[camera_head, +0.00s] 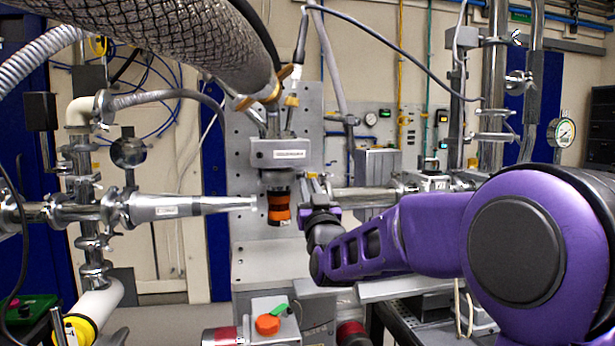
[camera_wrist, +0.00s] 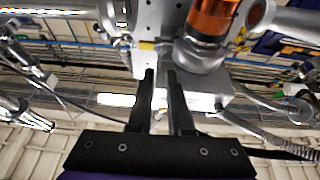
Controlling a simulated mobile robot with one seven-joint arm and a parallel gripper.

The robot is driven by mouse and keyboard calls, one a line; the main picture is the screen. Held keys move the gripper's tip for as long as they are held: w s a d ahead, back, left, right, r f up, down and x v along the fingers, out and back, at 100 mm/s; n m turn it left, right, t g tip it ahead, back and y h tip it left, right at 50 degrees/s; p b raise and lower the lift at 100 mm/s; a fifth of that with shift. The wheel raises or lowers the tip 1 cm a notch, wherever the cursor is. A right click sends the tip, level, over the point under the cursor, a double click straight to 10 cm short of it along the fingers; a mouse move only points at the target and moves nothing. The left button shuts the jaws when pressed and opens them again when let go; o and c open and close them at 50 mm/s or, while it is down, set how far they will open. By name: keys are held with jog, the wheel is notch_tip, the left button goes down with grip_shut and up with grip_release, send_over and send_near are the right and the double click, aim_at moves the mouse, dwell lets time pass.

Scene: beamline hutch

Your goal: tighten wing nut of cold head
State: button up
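The cold head (camera_head: 281,152) hangs in front of a grey upright plate; it is a grey box with a dark and orange-copper cylinder (camera_head: 279,207) below it. In the wrist view the copper cylinder (camera_wrist: 211,20) and its silver collar are at the upper right, beside the fingertips. My gripper (camera_head: 304,182) is just right of the copper cylinder in the head view. In the wrist view my gripper (camera_wrist: 160,76) has two black fingers standing apart with a narrow gap and nothing visible between them. I cannot make out the wing nut for certain in either view.
A thick braided hose (camera_head: 190,35) comes down from above onto the cold head. A tapered silver tube (camera_head: 165,207) points at the cylinder from the left. A box with an orange knob (camera_head: 267,324) stands below. A pressure gauge (camera_head: 562,131) is at far right.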

aim_at(305, 173)
jog(key=shift+x, duration=2)
grip_shut()
